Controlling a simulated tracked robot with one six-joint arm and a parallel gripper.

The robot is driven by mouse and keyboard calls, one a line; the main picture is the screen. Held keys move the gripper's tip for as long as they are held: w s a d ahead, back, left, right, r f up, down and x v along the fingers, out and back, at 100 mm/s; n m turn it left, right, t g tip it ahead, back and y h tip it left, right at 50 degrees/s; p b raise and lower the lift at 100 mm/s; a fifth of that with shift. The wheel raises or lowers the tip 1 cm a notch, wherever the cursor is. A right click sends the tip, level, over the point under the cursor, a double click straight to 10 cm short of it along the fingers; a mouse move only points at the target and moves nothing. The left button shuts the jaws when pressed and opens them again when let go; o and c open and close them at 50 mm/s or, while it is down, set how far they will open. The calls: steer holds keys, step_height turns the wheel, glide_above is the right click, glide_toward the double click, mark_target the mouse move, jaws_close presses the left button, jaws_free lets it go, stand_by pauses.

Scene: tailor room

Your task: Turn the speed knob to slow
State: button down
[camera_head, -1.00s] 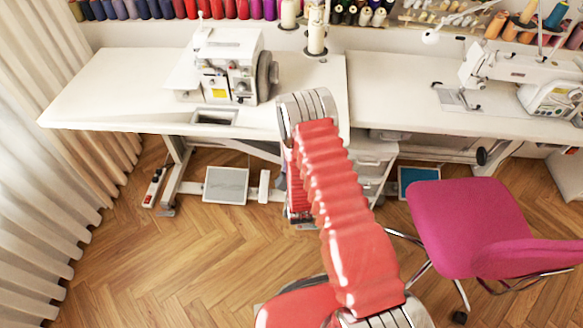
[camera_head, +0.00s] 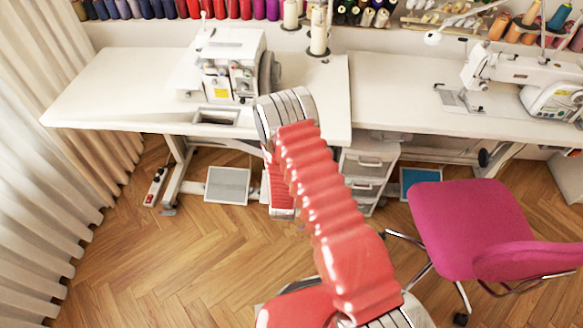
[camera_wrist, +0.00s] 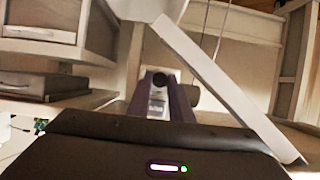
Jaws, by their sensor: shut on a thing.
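My gripper shows in the wrist view (camera_wrist: 166,90), its two dark fingers closed around a small dark round piece (camera_wrist: 160,80) that looks like the speed knob. Its markings and pointer cannot be read. A grey rounded part (camera_wrist: 188,96) sits just behind the fingers. In the head view my red arm bends down in front of the left table's (camera_head: 110,95) front edge, and my gripper is hidden below and behind it. A white overlock machine (camera_head: 228,70) stands on that table.
A white drawer unit (camera_head: 368,160) stands under the table, right beside my arm. A pink chair (camera_head: 465,225) stands to the right. A grey foot pedal (camera_head: 227,185) lies on the floor. A slanting white bar (camera_wrist: 225,85) passes close to the gripper. The floor at lower left is clear.

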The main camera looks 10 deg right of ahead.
steer(key=shift+s+d+f, duration=0.1)
steer(key=shift+s, duration=0.05)
steer(key=c, duration=1.6)
jaws_free()
steer(key=v, duration=1.3)
steer(key=shift+s, duration=0.25)
